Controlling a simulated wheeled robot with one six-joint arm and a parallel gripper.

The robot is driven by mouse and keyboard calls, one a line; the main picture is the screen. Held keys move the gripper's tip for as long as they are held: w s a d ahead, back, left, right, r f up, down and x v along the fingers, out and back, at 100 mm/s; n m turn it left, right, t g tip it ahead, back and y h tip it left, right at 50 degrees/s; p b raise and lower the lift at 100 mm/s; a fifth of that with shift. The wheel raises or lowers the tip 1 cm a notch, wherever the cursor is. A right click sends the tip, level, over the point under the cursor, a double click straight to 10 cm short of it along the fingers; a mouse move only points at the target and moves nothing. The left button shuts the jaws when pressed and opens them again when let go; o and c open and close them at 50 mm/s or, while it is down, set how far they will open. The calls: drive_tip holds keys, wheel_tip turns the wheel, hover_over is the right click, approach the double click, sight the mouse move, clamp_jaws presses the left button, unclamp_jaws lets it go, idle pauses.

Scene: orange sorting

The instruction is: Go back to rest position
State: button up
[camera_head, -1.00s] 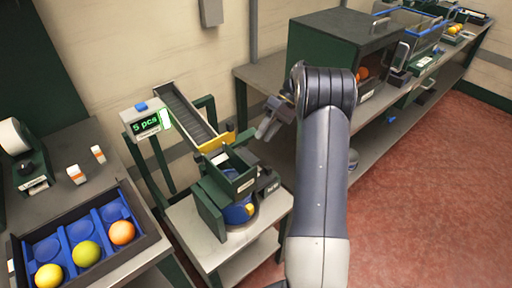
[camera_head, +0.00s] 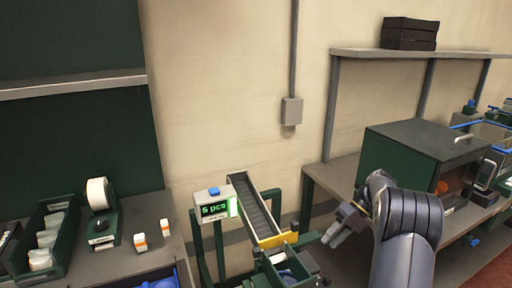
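My gripper (camera_head: 336,236) shows in the head view at the end of my dark grey arm, right of the conveyor and in front of the wall bench. Its fingers point down and to the left. They are small here, and I cannot tell how far apart they are. I see no orange or other object held at them. The sloping conveyor (camera_head: 255,207) has a yellow lip at its lower end. The counter display (camera_head: 214,209) beside it reads "5 pcs". A dark green bin (camera_head: 280,272) below the conveyor is cut off by the bottom edge.
A dark green box (camera_head: 415,150) with an orange item inside stands on the right bench (camera_head: 330,180), close to my arm. A label roll (camera_head: 99,196), two small orange-white bottles and a green rack (camera_head: 45,240) stand on the left table. A shelf with black trays (camera_head: 409,33) is above.

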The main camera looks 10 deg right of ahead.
drive_tip(key=x, duration=0.7)
